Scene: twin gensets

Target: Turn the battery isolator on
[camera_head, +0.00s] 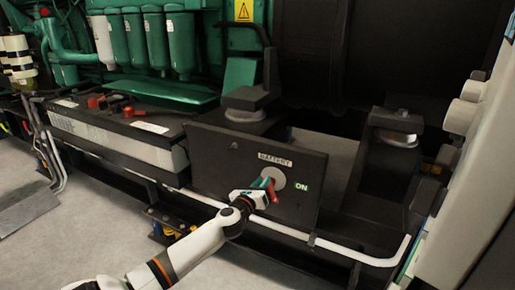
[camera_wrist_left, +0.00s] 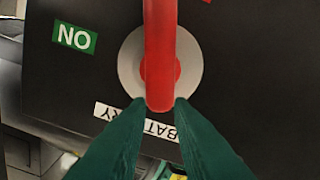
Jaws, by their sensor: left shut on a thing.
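The battery isolator is a red key handle (camera_head: 271,188) on a round pale disc (camera_head: 275,177), set in a dark panel (camera_head: 225,165) marked BATTERY with a green ON label (camera_head: 302,187) to its right. In the left wrist view the red handle (camera_wrist_left: 160,60) crosses the disc (camera_wrist_left: 190,75) and the ON label (camera_wrist_left: 75,38) appears upside down. My left gripper (camera_head: 265,190) has its green fingers shut on the red handle; the fingertips (camera_wrist_left: 160,103) press both sides of its end. My right gripper is in neither view.
A battery (camera_head: 115,125) with red terminal caps stands left of the panel. A green engine (camera_head: 150,40) is behind it. A white pipe (camera_head: 340,252) runs low in front of the panel. A pale cabinet (camera_head: 470,190) stands at the right.

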